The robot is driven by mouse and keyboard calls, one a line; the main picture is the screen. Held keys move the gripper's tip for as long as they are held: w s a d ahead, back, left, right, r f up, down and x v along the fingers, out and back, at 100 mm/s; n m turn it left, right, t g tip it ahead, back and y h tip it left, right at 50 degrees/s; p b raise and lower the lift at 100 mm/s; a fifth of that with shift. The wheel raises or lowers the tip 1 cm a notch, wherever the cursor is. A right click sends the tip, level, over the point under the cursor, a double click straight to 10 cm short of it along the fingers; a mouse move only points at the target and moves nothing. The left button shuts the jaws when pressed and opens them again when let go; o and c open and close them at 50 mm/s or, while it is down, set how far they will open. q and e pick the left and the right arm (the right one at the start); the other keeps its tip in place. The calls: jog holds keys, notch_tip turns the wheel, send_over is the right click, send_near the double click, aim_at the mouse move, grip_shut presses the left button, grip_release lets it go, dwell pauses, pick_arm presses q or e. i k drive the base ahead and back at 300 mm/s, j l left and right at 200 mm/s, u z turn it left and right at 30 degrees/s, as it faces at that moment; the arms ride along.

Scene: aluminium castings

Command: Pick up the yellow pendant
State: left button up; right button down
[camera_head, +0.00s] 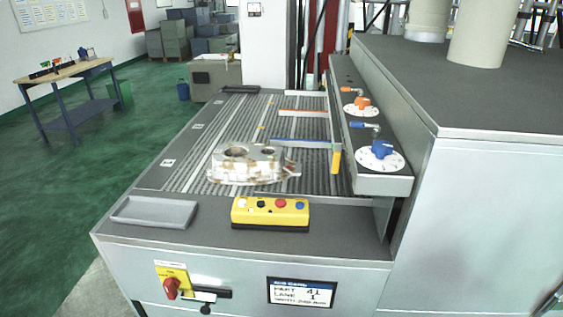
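The yellow pendant (270,213) is a long yellow box with a row of coloured buttons on top, among them a red one and a blue one. It lies flat on the dark front ledge (340,228) of the machine, in front of the roller conveyor. Nothing covers it. Neither of my grippers can be made out in the head view.
A grey shallow tray (155,212) sits left of the pendant. An aluminium casting (245,165) rests on the conveyor (195,170) behind it. A raised panel with orange and blue knobs (381,150) and a tall grey cabinet (490,200) bound the right side.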

aim_at(287, 218)
jog(key=i+j, duration=0.15)
jog(key=j, duration=0.2)
jog(key=i+j, duration=0.1)
jog(key=j, duration=0.25)
jog(key=i+j+u, duration=0.1)
jog(key=j, duration=0.3)
jog(key=i+j, duration=0.2)
jog(key=j, duration=0.15)
jog(key=i+j, duration=0.1)
jog(key=j, duration=0.25)
